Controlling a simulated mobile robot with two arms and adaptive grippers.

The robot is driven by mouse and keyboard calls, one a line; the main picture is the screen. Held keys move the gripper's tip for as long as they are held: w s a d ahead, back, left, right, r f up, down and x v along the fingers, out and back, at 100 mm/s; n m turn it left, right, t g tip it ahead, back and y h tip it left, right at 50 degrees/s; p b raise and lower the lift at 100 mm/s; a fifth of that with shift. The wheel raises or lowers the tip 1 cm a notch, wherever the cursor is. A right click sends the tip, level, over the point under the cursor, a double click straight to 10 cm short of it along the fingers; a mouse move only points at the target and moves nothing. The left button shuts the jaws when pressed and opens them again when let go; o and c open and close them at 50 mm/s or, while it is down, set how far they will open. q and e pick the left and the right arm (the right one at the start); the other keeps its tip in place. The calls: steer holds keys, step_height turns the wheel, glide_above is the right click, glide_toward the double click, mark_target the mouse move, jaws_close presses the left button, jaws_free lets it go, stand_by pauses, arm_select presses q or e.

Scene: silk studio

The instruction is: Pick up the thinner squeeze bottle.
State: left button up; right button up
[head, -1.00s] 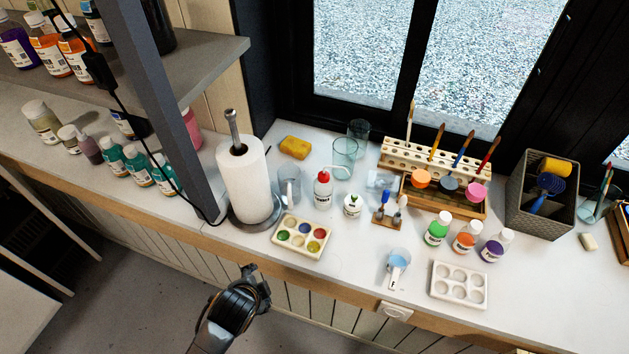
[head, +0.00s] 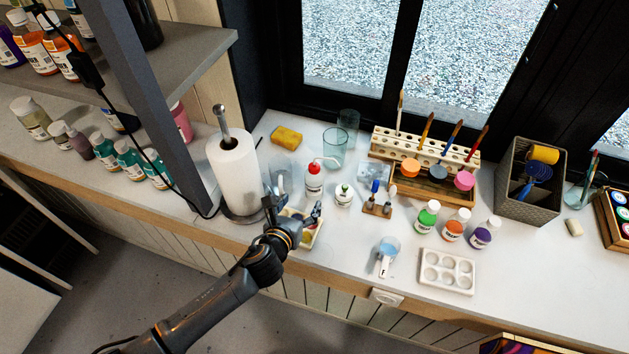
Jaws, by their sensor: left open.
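The squeeze bottle (head: 314,184) is white with a dark-marked label, a red cap and a thin bent spout. It stands upright on the white counter, right of the paper towel roll. My left gripper (head: 293,206) is open and empty at the front of the counter, nearer than the bottle and just below it in the picture. Its fingers point toward the bottle and appear apart from it. My right gripper is not in view.
The paper towel roll (head: 232,173) stands close on the left, and a clear beaker (head: 282,167) is beside the bottle. A small white bottle (head: 343,195) stands to its right. A yellow sponge (head: 287,136) and glass (head: 333,150) are behind.

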mark_target(311, 191)
arm_select(q)
steer(key=shift+w+d+f+m, duration=0.1)
steer(key=shift+w+d+m, duration=0.1)
steer(key=shift+m, duration=0.3)
steer(key=b+x, duration=0.6)
steer(key=x, duration=0.2)
steer(key=shift+d+f, duration=0.1)
steer(key=shift+w+d+b, duration=0.1)
steer(key=shift+w+b, duration=0.15)
steer(key=shift+b, duration=0.1)
steer(key=b+x, duration=0.4)
steer(key=shift+d, duration=0.1)
steer(key=shift+w+d+b, duration=0.15)
steer(key=shift+w+b, duration=0.3)
steer(key=shift+b, duration=0.1)
steer(key=c, duration=0.8)
